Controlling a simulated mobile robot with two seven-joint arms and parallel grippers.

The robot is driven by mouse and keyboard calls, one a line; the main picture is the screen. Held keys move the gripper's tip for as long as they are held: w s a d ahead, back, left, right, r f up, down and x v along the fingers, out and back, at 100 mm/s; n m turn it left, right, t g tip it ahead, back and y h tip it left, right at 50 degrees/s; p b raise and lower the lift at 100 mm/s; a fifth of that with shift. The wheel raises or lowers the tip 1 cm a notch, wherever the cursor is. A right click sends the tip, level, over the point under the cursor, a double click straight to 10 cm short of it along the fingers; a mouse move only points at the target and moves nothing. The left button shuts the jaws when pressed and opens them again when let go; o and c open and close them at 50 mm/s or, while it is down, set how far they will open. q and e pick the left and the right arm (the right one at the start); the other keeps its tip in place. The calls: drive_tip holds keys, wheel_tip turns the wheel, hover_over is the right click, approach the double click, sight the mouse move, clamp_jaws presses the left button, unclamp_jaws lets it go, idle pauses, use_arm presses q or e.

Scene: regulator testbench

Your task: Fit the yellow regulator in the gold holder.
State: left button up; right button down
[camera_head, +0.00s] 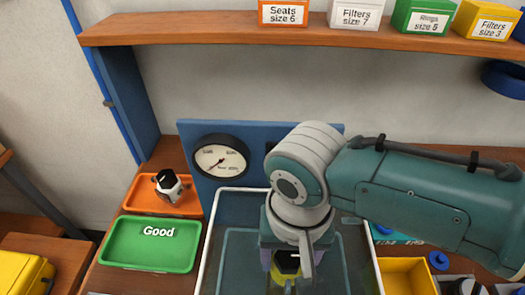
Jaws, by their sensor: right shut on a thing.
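My right gripper (287,262) points down over the clear-walled bin in front of the blue gauge panel. It is shut on the yellow regulator (278,279), whose yellow body and black top show only partly between and below the fingers. I cannot make out the gold holder; my right gripper and arm cover much of the bin, and I cannot tell whether the regulator touches anything below. My left gripper is not in view.
A pressure gauge (221,158) is on the blue panel (240,205). A white regulator with a black top (169,184) sits in an orange tray (143,206). A green "Good" tray (140,254) lies in front. A yellow bin (409,272) stands at right. Labelled boxes line the shelf (220,29).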

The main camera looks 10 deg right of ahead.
drive_tip(key=shift+f+b, duration=0.35)
drive_tip(key=shift+f, duration=0.1)
idle(0.4)
drive_tip(key=shift+f+b, duration=0.35)
drive_tip(key=shift+f, duration=0.15)
idle(0.4)
drive_tip(key=shift+f+b, duration=0.3)
drive_tip(key=shift+f, duration=0.15)
idle(0.4)
drive_tip(key=shift+f+b, duration=0.35)
drive_tip(key=shift+f, duration=0.2)
idle(0.4)
drive_tip(key=shift+f, duration=0.15)
idle(0.6)
drive_tip(key=shift+c, duration=1)
unclamp_jaws()
drive_tip(key=shift+o, duration=1)
